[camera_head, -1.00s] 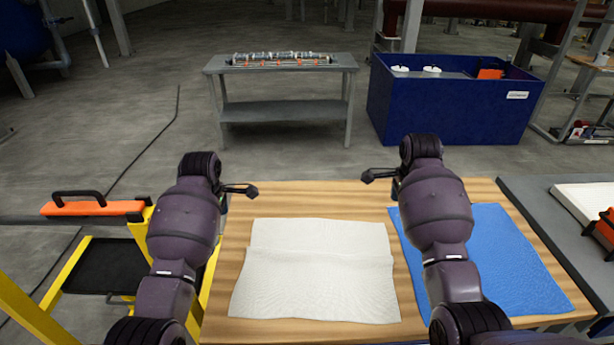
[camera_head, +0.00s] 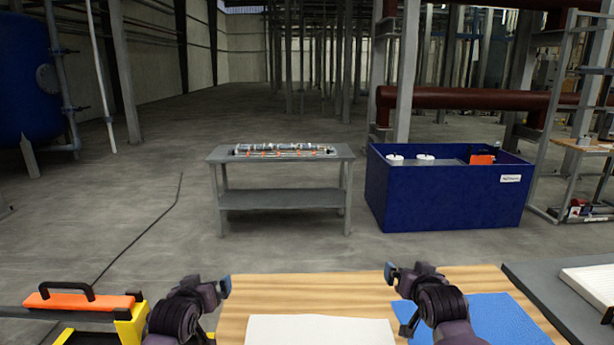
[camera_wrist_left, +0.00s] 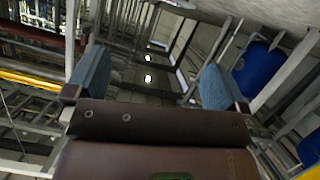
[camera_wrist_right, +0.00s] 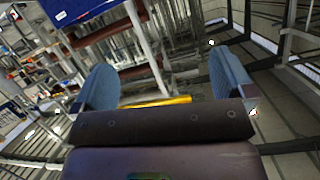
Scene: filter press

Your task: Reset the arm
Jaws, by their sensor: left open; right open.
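My left gripper (camera_head: 222,288) is at the left edge of the wooden table (camera_head: 300,290), raised above its surface. In the left wrist view its two blue-padded fingers (camera_wrist_left: 158,85) stand wide apart with nothing between them. My right gripper (camera_head: 392,275) is above the table near the blue cloth (camera_head: 495,322). In the right wrist view its fingers (camera_wrist_right: 166,88) are also apart and empty. A white cloth (camera_head: 320,330) lies on the table between the two arms, and its near part is cut off by the frame.
A grey bench (camera_head: 280,199) with a row of parts on top stands beyond the table. A blue tub (camera_head: 440,198) stands to its right. An orange-topped yellow stand (camera_head: 85,300) is at the left, and a grey table (camera_head: 550,275) at the right. Open floor lies between.

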